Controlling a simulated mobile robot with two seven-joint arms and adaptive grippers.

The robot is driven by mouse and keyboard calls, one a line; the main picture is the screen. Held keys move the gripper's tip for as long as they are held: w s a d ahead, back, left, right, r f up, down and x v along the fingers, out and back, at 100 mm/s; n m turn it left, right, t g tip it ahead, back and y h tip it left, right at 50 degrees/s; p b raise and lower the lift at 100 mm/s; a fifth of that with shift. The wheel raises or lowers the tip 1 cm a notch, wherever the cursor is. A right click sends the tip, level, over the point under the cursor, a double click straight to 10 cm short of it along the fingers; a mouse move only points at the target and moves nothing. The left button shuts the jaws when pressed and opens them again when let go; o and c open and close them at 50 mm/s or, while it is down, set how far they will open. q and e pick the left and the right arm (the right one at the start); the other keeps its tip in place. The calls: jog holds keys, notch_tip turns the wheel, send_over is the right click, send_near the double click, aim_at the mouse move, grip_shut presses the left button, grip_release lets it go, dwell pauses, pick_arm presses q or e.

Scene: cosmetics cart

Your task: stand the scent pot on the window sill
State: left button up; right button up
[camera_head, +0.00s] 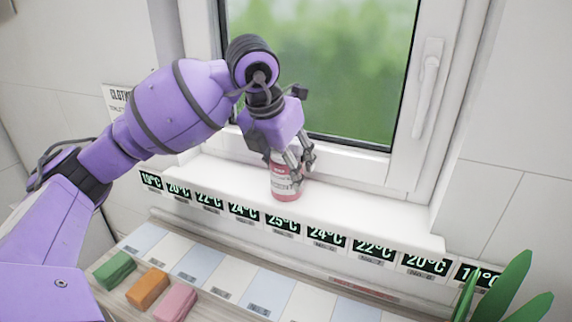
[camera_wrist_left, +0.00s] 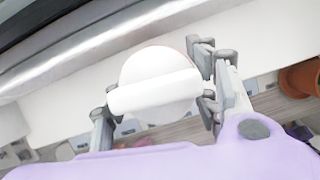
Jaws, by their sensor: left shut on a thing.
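The scent pot (camera_head: 285,184) is a small pink-red container with a pale label, upright at the front part of the white window sill (camera_head: 359,205). Its base appears to be on the sill, near the front edge. My left gripper (camera_head: 292,160) comes down from above and is shut on the upper part of the pot. In the left wrist view the pot's round white top (camera_wrist_left: 158,80) sits between the two grey fingers (camera_wrist_left: 157,100). The fingers hide part of the pot in the head view. My right gripper is not in view.
Temperature displays (camera_head: 282,223) run along the sill's front edge. Below are a green block (camera_head: 114,269), an orange block (camera_head: 147,288) and a pink block (camera_head: 176,302) on a shelf. A green plant (camera_head: 508,287) stands at lower right. The sill right of the pot is clear.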

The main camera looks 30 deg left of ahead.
pick_arm(q)
jog(key=o, duration=1.6)
jog(key=shift+f, duration=0.15)
jog(key=shift+s+r, duration=0.1)
jog(key=shift+r, duration=0.4)
jog(key=v, duration=1.1)
